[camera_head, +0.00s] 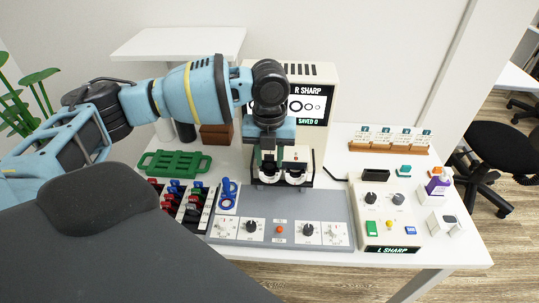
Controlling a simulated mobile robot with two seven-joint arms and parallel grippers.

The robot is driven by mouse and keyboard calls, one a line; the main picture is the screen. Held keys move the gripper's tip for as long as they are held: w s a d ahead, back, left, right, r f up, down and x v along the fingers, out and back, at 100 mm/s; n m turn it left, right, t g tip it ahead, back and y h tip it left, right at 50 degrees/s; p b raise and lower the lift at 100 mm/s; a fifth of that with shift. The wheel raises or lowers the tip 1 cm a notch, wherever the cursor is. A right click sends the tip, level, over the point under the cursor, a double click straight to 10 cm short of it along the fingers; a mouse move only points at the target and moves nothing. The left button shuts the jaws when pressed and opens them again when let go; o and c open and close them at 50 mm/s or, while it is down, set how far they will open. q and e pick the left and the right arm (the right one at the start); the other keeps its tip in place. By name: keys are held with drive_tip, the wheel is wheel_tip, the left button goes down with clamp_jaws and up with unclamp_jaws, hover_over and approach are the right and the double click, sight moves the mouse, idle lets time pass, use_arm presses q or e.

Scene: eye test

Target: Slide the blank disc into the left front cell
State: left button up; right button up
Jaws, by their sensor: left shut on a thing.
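My left gripper (268,159) reaches down from above onto the twin-cell holder (297,162), a pale and black unit with two round cells side by side. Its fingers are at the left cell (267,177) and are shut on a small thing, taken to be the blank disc. The disc is hidden by the fingers and too small to make out. I cannot tell whether it is inside the front slot or just above it. The right cell (295,178) looks clear of the gripper. My right gripper is not in view.
A display (318,88) reading "R SHARP" and "SAVED 0" stands close behind. A grey knob panel (265,241) lies in front. A lens tray (207,213), blue pieces (228,187) and green rack (174,163) are left. A console (387,218) reading "L SHARP" and wooden card rack (388,149) are right.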

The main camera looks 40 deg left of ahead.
use_arm(q)
drive_tip(key=shift+f, duration=0.25)
drive_tip(key=shift+f, duration=1.3)
drive_tip(key=o, duration=1)
drive_tip(key=shift+r, duration=3.95)
drive_tip(key=shift+f, duration=0.1)
